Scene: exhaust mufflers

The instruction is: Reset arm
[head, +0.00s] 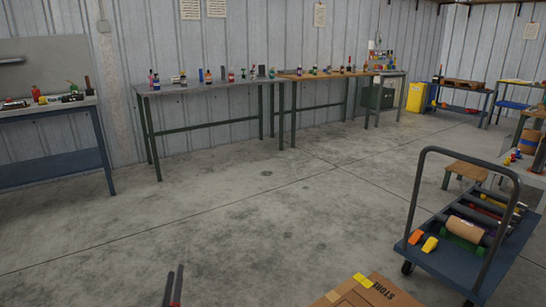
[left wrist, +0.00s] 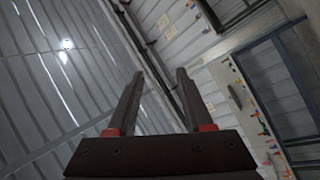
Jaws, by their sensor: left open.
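My left gripper (head: 174,285) shows at the bottom edge of the head view, left of the middle, with its dark fingers pointing up over bare floor. In the left wrist view my left gripper (left wrist: 160,80) has its two dark fingers apart, with red parts at their bases. Nothing is between the fingers. The wrist view behind them shows the metal wall and roof, strongly tilted. My right gripper is not in view. No exhaust muffler can be made out with certainty.
A cardboard box (head: 385,295) is at the bottom edge. Workbenches (head: 205,88) with bottles line the back wall. A small wooden stool (head: 467,170) stands behind the cart. The middle floor is clear.

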